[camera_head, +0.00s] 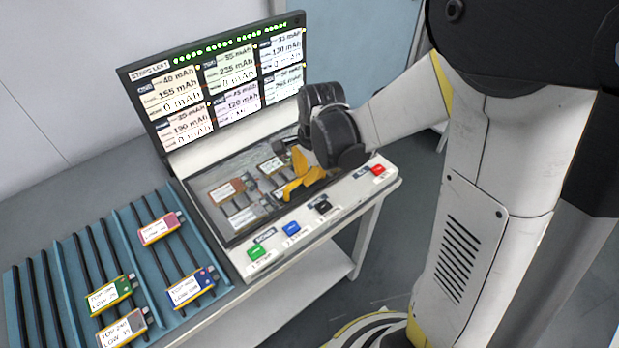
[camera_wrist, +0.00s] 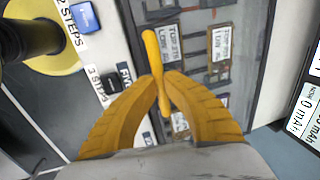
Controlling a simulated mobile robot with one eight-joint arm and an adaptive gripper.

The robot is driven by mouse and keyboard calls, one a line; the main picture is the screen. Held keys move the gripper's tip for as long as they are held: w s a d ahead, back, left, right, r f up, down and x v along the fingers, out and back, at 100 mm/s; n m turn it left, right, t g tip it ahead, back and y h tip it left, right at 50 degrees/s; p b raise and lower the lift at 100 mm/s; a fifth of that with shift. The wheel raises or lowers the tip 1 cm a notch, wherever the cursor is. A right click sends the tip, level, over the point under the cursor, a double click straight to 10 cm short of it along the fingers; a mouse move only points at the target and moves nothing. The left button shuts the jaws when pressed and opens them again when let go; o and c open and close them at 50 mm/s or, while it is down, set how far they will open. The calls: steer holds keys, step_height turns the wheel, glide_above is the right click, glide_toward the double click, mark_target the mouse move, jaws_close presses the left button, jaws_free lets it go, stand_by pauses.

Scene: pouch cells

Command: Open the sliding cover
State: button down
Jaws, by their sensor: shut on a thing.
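The sliding cover (camera_head: 212,181) is a clear, glassy panel over the bay in the front of the console; pouch cells show through it. In the wrist view the cover (camera_wrist: 198,62) lies beyond my fingers. A yellow bar handle (camera_wrist: 152,50) stands out between my fingertips. My gripper (camera_head: 297,180) is over the right part of the bay, near its front edge. In the wrist view my gripper (camera_wrist: 163,84) has both yellow fingers closed on the handle. My fingers and wrist hide part of the cover, and I cannot tell how far it is open.
A lit screen (camera_head: 215,85) stands behind the bay. Green (camera_head: 256,252), blue (camera_head: 290,229), black (camera_head: 322,207) and red (camera_head: 378,170) buttons line the front ledge close to my gripper. A blue rack (camera_head: 75,265) with several labelled cells stands at the left.

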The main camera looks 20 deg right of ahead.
steer(key=w+a, duration=0.2)
steer(key=w, duration=0.4)
steer(key=w+a, duration=0.2)
steer(key=w, duration=0.5)
steer(key=w+a+p, duration=0.1)
steer(key=w+a, duration=0.1)
steer(key=w, duration=0.5)
steer(key=shift+a+f, duration=0.1)
steer(key=shift+a, duration=0.15)
steer(key=c, duration=1.4)
jaws_free()
steer(key=r, duration=0.4)
steer(key=s+r, duration=0.1)
steer(key=r, duration=0.3)
steer(key=s+r, duration=0.1)
steer(key=r, duration=0.2)
steer(key=shift+s+d+r, duration=0.15)
steer(key=shift+d+r, duration=0.2)
steer(key=shift+r, duration=0.05)
